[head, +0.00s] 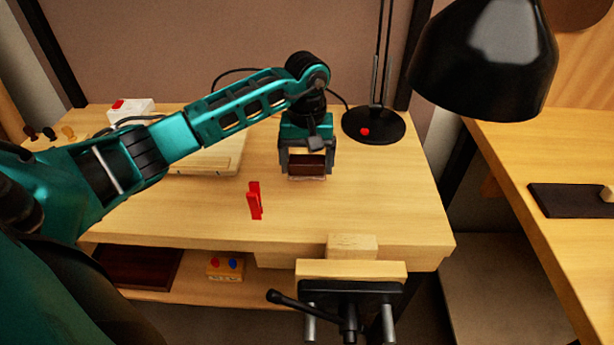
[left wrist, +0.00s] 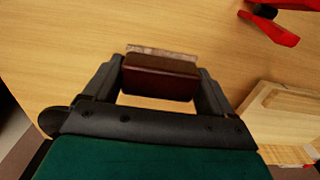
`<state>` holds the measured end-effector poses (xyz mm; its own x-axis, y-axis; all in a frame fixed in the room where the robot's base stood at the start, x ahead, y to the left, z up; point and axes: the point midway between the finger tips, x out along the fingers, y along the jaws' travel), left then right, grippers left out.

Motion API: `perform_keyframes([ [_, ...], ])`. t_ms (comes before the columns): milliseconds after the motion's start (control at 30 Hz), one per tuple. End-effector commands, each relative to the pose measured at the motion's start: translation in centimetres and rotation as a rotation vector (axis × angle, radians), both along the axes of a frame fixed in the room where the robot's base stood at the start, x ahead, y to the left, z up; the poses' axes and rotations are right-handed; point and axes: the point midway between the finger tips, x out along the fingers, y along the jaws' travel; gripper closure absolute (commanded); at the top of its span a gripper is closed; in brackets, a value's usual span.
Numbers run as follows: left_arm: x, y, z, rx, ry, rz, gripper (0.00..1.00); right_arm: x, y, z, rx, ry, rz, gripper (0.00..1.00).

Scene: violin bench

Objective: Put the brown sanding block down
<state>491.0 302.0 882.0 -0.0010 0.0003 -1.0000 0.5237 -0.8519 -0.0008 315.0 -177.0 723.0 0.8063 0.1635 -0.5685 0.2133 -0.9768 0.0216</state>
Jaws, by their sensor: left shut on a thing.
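The brown sanding block (head: 307,166) is between the fingers of my left gripper (head: 307,170) over the back middle of the bench top. In the left wrist view the block (left wrist: 160,80) sits between the two dark fingers of the gripper (left wrist: 160,82), with a paler, rough strip along its far edge. The gripper is shut on it. The block is at or close to the bench top; I cannot tell whether it touches. My right gripper is not in view.
A pale board (head: 210,163) lies to the left. The black lamp base (head: 374,126) is behind right, its shade (head: 485,60) overhead. The vise (head: 350,285) is at the front edge. The bench's right side is clear.

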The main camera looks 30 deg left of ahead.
Motion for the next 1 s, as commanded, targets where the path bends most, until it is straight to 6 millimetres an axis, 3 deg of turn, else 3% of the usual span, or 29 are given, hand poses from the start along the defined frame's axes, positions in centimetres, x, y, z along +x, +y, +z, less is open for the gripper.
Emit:
perform_keyframes([
  [367,0.0,-0.1,-4.3,-0.002,0.001,0.0,0.39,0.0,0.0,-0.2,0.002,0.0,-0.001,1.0],
  [767,0.0,0.0,-5.0,0.0,-0.002,-0.001,0.39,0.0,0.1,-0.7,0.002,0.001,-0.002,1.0],
  [800,0.0,0.0,-4.8,0.0,-0.002,-0.001,0.11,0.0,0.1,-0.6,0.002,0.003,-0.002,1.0],
  [900,0.0,0.0,-4.8,0.0,-0.001,-0.001,0.02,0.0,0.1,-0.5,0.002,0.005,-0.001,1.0],
  [1000,0.0,0.0,-4.8,0.0,-0.001,-0.001,0.0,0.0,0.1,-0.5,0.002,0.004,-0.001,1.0],
])
